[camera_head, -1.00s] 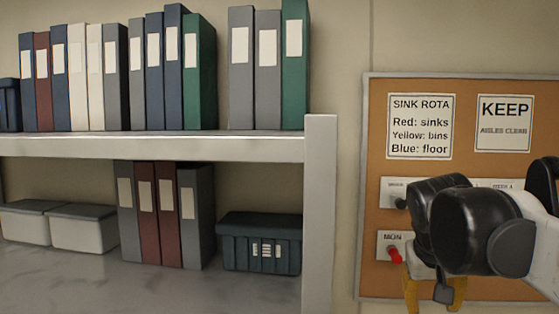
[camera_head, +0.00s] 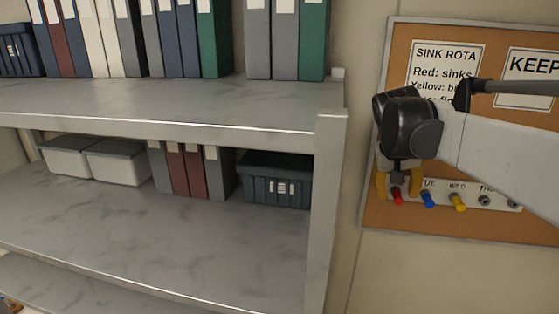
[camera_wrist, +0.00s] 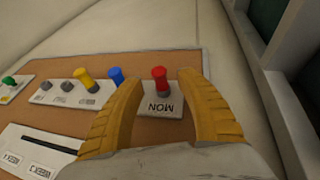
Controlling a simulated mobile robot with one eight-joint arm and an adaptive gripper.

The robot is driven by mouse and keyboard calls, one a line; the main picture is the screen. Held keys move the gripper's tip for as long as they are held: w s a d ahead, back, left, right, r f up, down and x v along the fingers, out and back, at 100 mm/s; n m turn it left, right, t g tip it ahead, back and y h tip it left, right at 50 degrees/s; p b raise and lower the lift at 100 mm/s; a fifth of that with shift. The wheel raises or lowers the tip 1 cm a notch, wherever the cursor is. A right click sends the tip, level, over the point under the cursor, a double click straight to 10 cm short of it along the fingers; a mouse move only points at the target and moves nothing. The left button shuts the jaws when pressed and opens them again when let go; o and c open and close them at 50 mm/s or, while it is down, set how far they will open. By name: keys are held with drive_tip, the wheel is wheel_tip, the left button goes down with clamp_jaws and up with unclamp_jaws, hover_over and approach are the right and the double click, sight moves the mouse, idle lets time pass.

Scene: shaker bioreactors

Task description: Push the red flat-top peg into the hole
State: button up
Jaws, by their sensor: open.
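The red peg (camera_head: 397,196) sticks out of the left end of a pale strip on the cork board. In the wrist view the red peg (camera_wrist: 160,79) stands on the plate marked MON. My gripper (camera_head: 398,186) is open, its yellow fingers on either side of the red peg. In the wrist view my gripper (camera_wrist: 161,80) has the peg in the gap, with room visible on both sides. I cannot tell how far the fingertips are from the board. The hole under the peg is hidden.
A blue peg (camera_head: 428,199) and a yellow peg (camera_head: 459,202) stand right of the red one, then grey pieces (camera_head: 485,201). A green peg (camera_wrist: 10,80) shows in the wrist view. A metal shelf (camera_head: 331,200) with binders and boxes stands left of the cork board (camera_head: 400,223).

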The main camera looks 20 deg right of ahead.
drive_tip(key=shift+x, duration=1.05)
clamp_jaws()
drive_tip(key=shift+s, duration=0.1)
drive_tip(key=shift+s+a, duration=0.35)
drive_tip(key=shift+s, duration=0.15)
drive_tip(key=shift+s+a, duration=0.1)
drive_tip(key=shift+s, duration=0.1)
drive_tip(key=shift+s+a, duration=0.25)
drive_tip(key=shift+s, duration=0.1)
